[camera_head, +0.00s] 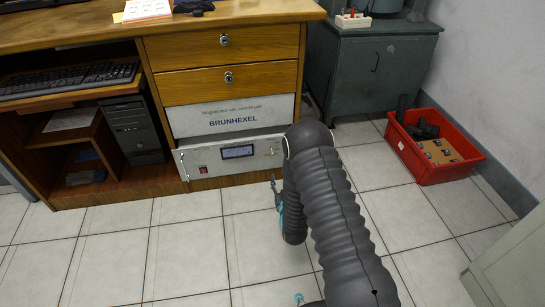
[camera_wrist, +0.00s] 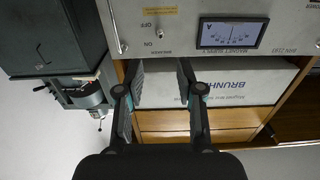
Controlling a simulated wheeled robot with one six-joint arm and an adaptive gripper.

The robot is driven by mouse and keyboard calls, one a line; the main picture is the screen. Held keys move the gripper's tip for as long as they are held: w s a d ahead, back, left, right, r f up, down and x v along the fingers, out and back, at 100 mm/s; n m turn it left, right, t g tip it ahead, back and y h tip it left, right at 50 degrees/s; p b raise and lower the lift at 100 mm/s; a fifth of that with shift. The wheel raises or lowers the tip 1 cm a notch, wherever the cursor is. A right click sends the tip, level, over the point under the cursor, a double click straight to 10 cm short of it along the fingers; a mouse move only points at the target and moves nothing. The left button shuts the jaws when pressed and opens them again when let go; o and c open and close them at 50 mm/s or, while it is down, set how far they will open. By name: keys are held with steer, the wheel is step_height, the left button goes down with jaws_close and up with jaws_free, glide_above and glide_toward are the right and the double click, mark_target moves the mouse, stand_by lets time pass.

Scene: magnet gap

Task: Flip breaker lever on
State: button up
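The breaker lever (camera_wrist: 160,33) is a small pale piece on the light grey panel (camera_wrist: 185,15), beside the OFF and ON marks and the BREAKER label; its exact tilt is too small to tell. In the head view the panel (camera_head: 208,180) is at the bottom of the wooden desk, and the lever (camera_head: 269,152) shows faintly near its right end. My gripper (camera_wrist: 161,72) is open and empty, its two fingers apart, pointing toward the panel below the lever in the wrist picture. In the head view my arm hides most of the gripper.
A meter (camera_head: 237,152) and a red button (camera_head: 203,170) are on the panel, with a BRUNHEXEL box (camera_head: 215,116) above. A red crate (camera_head: 440,172) stands at right near a green cabinet (camera_head: 375,75). The tiled floor (camera_head: 110,250) before the desk is clear.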

mark_target(272, 151)
steer(key=b+x, duration=0.1)
steer(key=x, duration=1.2)
steer(key=shift+w+a, duration=0.1)
steer(key=shift+w, duration=0.2)
jaws_close()
